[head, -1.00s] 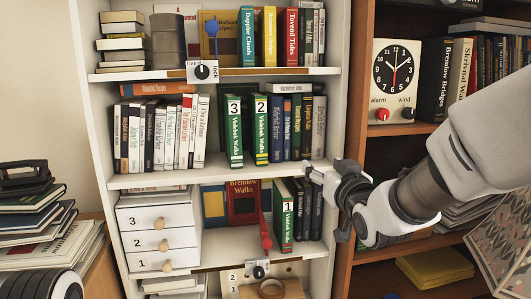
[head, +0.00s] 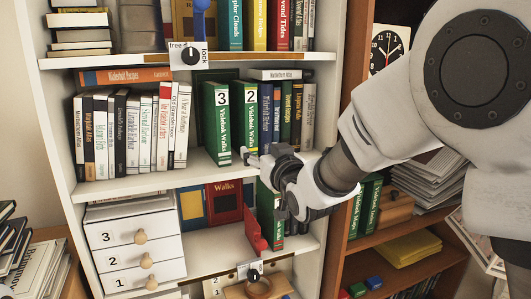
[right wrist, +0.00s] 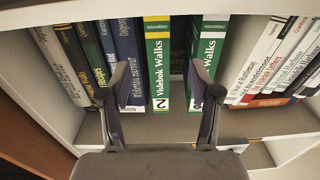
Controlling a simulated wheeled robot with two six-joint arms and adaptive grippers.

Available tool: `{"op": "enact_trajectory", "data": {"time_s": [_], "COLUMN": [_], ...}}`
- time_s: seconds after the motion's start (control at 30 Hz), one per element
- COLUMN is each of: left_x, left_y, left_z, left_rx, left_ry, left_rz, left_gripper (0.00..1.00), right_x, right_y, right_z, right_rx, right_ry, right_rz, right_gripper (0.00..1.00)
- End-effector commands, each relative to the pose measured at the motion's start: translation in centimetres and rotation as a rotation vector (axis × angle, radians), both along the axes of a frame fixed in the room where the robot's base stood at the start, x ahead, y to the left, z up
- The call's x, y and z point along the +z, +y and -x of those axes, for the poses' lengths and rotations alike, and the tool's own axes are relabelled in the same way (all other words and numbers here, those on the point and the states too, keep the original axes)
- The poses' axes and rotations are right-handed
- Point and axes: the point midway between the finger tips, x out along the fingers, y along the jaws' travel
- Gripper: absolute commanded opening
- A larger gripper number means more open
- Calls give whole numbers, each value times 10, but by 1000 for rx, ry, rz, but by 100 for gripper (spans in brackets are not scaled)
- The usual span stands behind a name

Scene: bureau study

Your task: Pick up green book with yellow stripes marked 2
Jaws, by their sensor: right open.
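The green book marked 2 (head: 251,118) stands upright on the middle shelf, right of a similar green book marked 3 (head: 217,120). In the right wrist view the book marked 2 (right wrist: 157,62) has a green spine with yellow bands, and the book marked 3 (right wrist: 207,58) has a narrow gap beside it. My right gripper (head: 262,164) is at the shelf's front edge, just below and in front of book 2. In the right wrist view its open, empty fingers (right wrist: 165,92) straddle the line of book 2, nearer book 3 on one side. My left gripper is out of view.
Other books stand to the right of book 2, a blue one (head: 265,118) closest. A white row (head: 150,130) stands left. The upper shelf (head: 120,60) is overhead.

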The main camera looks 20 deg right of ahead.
Motion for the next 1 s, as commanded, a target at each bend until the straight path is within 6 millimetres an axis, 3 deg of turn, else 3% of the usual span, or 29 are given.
{"op": "enact_trajectory", "data": {"time_s": [0.3, 0.67, 0.7, 0.87, 1.0], "left_x": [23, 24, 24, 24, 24], "left_y": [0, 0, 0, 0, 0], "left_z": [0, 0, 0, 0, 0], "left_rx": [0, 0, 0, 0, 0], "left_ry": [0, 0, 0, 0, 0], "left_rz": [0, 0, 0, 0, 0], "left_gripper": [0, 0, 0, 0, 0], "right_x": [3, 0, 0, 0, 0], "right_y": [2, 3, 3, 3, 3], "right_z": [-50, -59, -59, -58, -58], "right_rx": [-1, 0, 0, 0, 0], "right_ry": [1, 0, 0, 0, 0], "right_rz": [-1, 0, 0, 0, -1], "right_gripper": [62, 62, 55, 0, 0]}}
